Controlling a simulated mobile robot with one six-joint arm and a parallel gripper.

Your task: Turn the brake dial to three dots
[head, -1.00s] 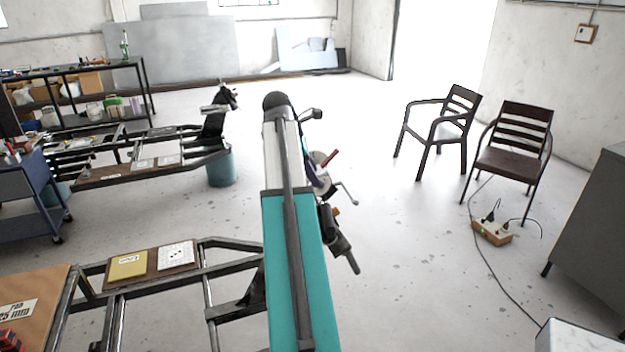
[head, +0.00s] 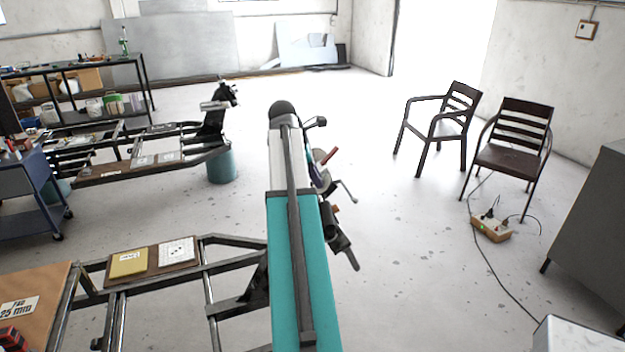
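My teal and white arm reaches away from the camera up the middle of the head view. Its jaws do not show, so whether my gripper is open or shut is hidden. I cannot make out the brake dial or its dot marks. Right of my arm, partly hidden by it, are a part with a red lever (head: 329,156), a thin crank-like handle (head: 347,190) and a dark grip-like part (head: 342,243). I cannot tell what they belong to. A white card with dark dots (head: 177,250) lies on a metal frame at the lower left.
A yellow card (head: 129,264) lies beside the dotted card on the frame (head: 228,265). Another frame (head: 190,150) stands farther back left, near a teal drum (head: 221,166). Two chairs (head: 510,150) and a power strip (head: 490,228) with a cable are right. Open floor lies between.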

